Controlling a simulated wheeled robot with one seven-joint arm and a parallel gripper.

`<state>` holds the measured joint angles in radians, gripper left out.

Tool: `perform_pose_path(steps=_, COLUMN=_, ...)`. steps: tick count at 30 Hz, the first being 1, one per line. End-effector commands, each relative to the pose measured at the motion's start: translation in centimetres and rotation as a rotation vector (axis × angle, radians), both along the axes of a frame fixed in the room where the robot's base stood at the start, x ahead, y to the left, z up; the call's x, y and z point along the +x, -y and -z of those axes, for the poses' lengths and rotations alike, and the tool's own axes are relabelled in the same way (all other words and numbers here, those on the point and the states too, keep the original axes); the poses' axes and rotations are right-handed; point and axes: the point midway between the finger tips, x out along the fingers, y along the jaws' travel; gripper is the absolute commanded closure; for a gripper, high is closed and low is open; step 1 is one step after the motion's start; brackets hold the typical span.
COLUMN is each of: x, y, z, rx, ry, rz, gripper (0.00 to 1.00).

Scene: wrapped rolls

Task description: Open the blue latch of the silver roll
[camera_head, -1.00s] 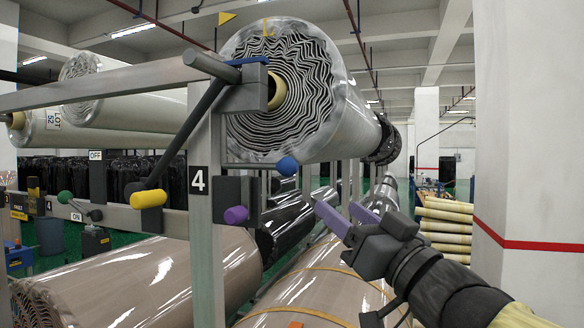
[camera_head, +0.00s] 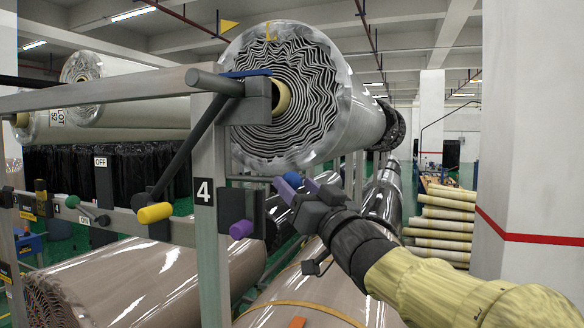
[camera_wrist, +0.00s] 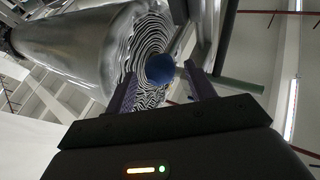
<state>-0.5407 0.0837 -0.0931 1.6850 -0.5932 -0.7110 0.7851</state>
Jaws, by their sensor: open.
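The silver roll (camera_head: 365,108), wrapped in shiny film with wavy layers at its end, hangs high in the centre around a yellowish core. A blue ball knob (camera_head: 292,180) is below its near end, at the end of a mostly hidden grey rod. A flat blue bar (camera_head: 247,73) tops the bracket at the core. My gripper (camera_head: 297,187) has purple fingers, open and empty, one on each side of the blue knob. In the wrist view, the blue knob (camera_wrist: 160,69) shows between the fingertips; contact cannot be told.
A grey post marked 4 (camera_head: 204,192) stands left of my gripper. It carries a yellow-tipped lever (camera_head: 155,212) and a purple knob (camera_head: 241,229). Wrapped rolls (camera_head: 150,285) lie below. A white pillar (camera_head: 530,150) stands at right.

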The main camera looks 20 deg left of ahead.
Motion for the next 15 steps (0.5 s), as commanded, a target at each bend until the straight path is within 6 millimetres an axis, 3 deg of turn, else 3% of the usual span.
perform_pose_path(steps=6, x=1.6, y=-1.9, z=-1.2, rx=0.000, ry=0.000, rz=-0.002, gripper=0.45)
perform_pose_path(steps=15, x=1.8, y=-2.2, z=-1.1, rx=0.000, ry=0.000, rz=-0.001, gripper=0.45)
